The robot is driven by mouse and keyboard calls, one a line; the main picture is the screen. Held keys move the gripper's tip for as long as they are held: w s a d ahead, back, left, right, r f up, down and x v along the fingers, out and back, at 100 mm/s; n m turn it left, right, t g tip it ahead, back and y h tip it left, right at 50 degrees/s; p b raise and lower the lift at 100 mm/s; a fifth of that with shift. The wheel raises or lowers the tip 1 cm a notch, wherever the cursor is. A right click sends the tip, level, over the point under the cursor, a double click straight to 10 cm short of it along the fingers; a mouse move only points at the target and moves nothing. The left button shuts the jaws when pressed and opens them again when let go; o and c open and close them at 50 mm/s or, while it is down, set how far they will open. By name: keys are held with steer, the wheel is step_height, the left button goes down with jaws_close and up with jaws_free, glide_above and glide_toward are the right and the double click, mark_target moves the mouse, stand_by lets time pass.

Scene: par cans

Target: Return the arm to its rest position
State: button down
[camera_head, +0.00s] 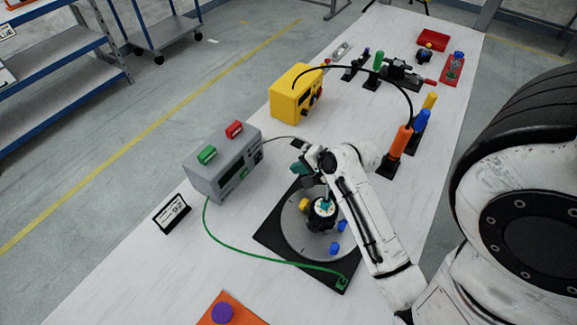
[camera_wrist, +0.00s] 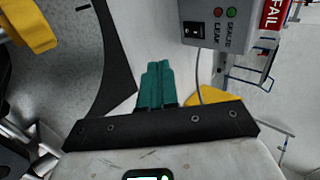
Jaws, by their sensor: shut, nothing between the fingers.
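My arm reaches in from the right over the white table (camera_head: 110,285). My gripper (camera_head: 299,169) has teal fingers and hangs just above the back edge of the black square plate (camera_head: 272,233). In the wrist view the two teal fingers of my gripper (camera_wrist: 156,85) lie side by side, shut, with nothing between them. On the plate is a round grey disc (camera_head: 300,240), with a black part (camera_head: 322,214), a yellow piece (camera_head: 304,204) and blue pieces (camera_head: 336,248) on it. My wrist hides part of the plate.
A grey box (camera_head: 228,172) with green and red tops stands left of my gripper, with a green cable (camera_head: 222,238). A yellow box (camera_head: 295,95) is behind. Orange (camera_head: 400,142) and blue (camera_head: 421,122) cylinders stand right of my arm.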

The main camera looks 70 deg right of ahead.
steer(key=shift+s+a+r, duration=0.15)
steer(key=shift+s+r, duration=0.25)
steer(key=shift+s, duration=0.2)
steer(key=w+a+r+n+g+y, duration=0.15)
steer(key=w+a+n, duration=0.25)
steer(key=a+n, duration=0.65)
steer(key=w+a+r+n+g+y, duration=0.15)
steer(key=w+a+n, duration=0.25)
steer(key=a+n, duration=0.7)
steer(key=s+r+m+g+h+p, duration=0.1)
steer(key=s+g+p, duration=0.4)
steer(key=s, duration=0.6)
steer(key=shift+s+p, duration=0.2)
steer(key=shift+p, duration=0.5)
